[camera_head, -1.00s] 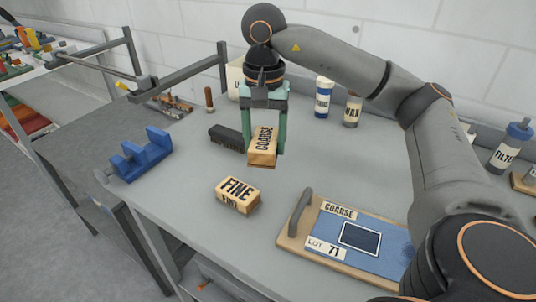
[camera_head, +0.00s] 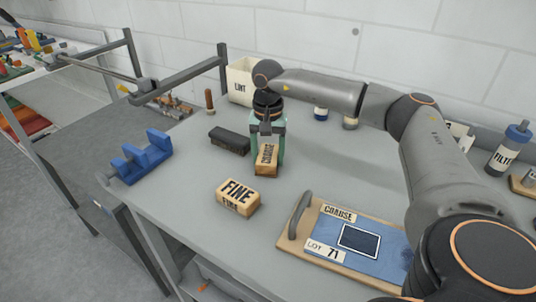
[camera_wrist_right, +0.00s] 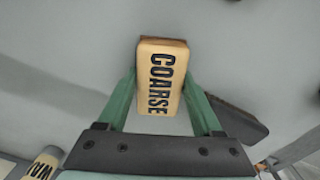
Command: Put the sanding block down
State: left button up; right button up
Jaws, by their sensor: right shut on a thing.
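The sanding block marked COARSE (camera_head: 266,160) is a tan block with dark lettering, at the middle of the grey table. My right gripper (camera_head: 267,150) is shut on it from above, its green fingers on either side. In the right wrist view, the COARSE block (camera_wrist_right: 160,80) sits between the green fingertips (camera_wrist_right: 160,90). The block appears to be at or very near the table top; I cannot tell whether it touches. A second block marked FINE (camera_head: 238,197) lies in front and to the left of it. My left gripper is not in view.
A black brush-like block (camera_head: 229,140) lies just left of the gripper. A blue holder (camera_head: 142,157) stands at the left edge. A wooden board (camera_head: 288,243) with a handle and blue sheet lies front right.

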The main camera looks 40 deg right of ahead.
aim_at(268, 153)
jog(key=o, duration=1.5)
jog(key=shift+f, duration=0.1)
jog(key=shift+c, duration=0.2)
notch_tip(268, 153, up, 12)
jog(key=shift+r+p, duration=0.2)
jog(key=shift+p, duration=0.1)
